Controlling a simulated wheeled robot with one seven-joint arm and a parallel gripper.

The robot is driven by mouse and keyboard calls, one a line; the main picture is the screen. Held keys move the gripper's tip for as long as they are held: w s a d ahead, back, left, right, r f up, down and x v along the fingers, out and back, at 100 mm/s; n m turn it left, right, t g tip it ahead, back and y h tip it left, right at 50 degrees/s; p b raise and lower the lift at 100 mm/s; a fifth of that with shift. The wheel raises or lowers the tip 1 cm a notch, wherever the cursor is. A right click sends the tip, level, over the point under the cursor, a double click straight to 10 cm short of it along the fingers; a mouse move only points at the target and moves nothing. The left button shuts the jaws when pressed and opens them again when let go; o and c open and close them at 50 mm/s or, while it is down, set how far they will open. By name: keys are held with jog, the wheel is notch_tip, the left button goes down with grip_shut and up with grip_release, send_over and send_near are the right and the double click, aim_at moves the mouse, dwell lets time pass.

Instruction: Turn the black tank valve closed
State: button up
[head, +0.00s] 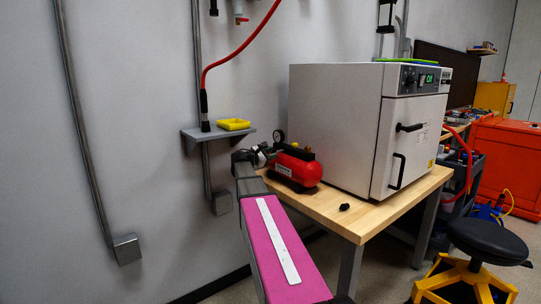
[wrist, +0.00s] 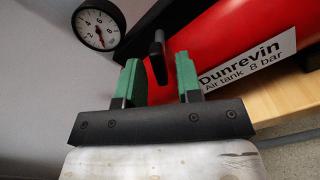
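The red air tank (head: 299,170) stands on the wooden bench by the wall, and its labelled red side fills the upper right of the wrist view (wrist: 215,40). The black tank valve (wrist: 158,50) shows in the wrist view as a short upright lever against the tank. My gripper (wrist: 158,65) is open, with its green fingertips on either side of the lever's lower part. Gaps show on both sides, so neither finger appears to touch it. In the head view my gripper (head: 261,156) is at the tank's left end, and I cannot make out the valve there.
A round gauge (wrist: 99,25) is close to my left finger in the wrist view. A white oven (head: 335,125) stands right of the tank on the bench (head: 375,222). A small black knob (head: 344,207) lies in front. A wall shelf (head: 215,138) holds a yellow tray (head: 234,124).

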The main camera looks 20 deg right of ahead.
grip_shut()
jog(key=shift+m, duration=0.3)
jog(key=m, duration=1)
jog(key=shift+m, duration=0.4)
dwell(0.3)
jog(key=shift+o, duration=1.2)
grip_release()
